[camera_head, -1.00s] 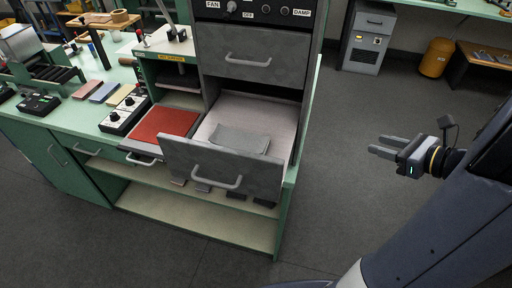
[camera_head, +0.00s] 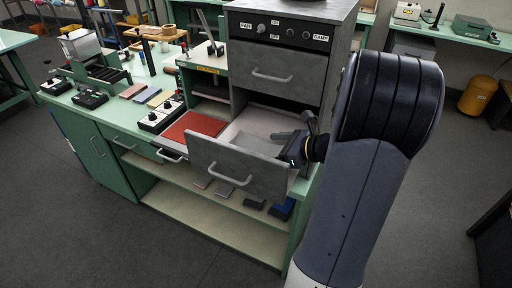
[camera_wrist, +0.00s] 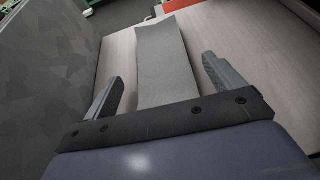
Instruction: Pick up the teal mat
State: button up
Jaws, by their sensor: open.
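No clearly teal mat shows. A grey mat (camera_head: 257,143), faintly greenish at most, lies inside the pulled-out drawer (camera_head: 228,168). In the wrist view the mat (camera_wrist: 163,50) is a long flat strip on the pale drawer floor (camera_wrist: 120,45), running away from me. My gripper (camera_head: 280,145) is over the drawer at its right side, pointing left. In the wrist view my gripper (camera_wrist: 163,72) is open, with one finger on each side of the mat's near part and nothing held. I cannot tell the height of the fingers above the drawer floor.
The grey drawer front stands close at the left of the wrist view (camera_wrist: 50,70). The grey cabinet (camera_head: 272,72) rises behind the drawer. A red surface (camera_head: 193,127) lies left of it. A control box (camera_head: 160,116) and several small pads (camera_head: 147,95) are on the green counter.

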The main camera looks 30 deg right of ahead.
aim_at(257, 146)
jog(key=shift+p+x, duration=0.3)
jog(key=shift+x, duration=1.45)
jog(key=shift+w+d+r, duration=0.1)
jog(key=shift+c, duration=0.6)
jog(key=c, duration=0.9)
jog(key=shift+c, duration=0.2)
